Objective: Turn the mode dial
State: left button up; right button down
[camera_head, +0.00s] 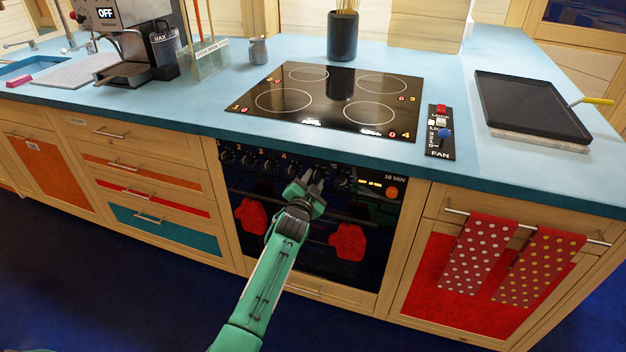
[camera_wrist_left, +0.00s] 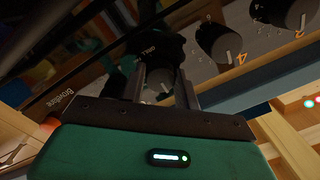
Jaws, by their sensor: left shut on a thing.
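The mode dial (camera_wrist_left: 162,82) is a dark round knob with a pale pointer line, on the black control panel of the oven (camera_head: 330,262). My left gripper (camera_head: 311,180) reaches up to this panel, and in the left wrist view its two fingers (camera_wrist_left: 167,85) are shut on the dial, one on each side. The fingers and wrist hide the dial in the head view. My right gripper is in neither view.
Numbered black knobs, one marked 4 (camera_wrist_left: 218,42), sit beside the dial. Red oven mitts (camera_head: 349,242) hang on the oven front. Above are the black hob (camera_head: 335,97) and a fan control (camera_head: 440,135). Polka-dot towels (camera_head: 480,255) hang on the right cabinet.

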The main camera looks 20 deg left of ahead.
pick_arm(q)
jog(key=shift+f, duration=0.1)
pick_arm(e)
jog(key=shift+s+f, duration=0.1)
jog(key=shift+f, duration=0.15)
pick_arm(q)
jog(key=o, duration=1)
jog(key=shift+c, duration=0.2)
jog(key=shift+s, duration=0.1)
jog(key=shift+s, duration=0.6)
jog(key=s, duration=1.2)
jog(key=shift+s+p, duration=0.25)
jog(key=shift+p, duration=0.1)
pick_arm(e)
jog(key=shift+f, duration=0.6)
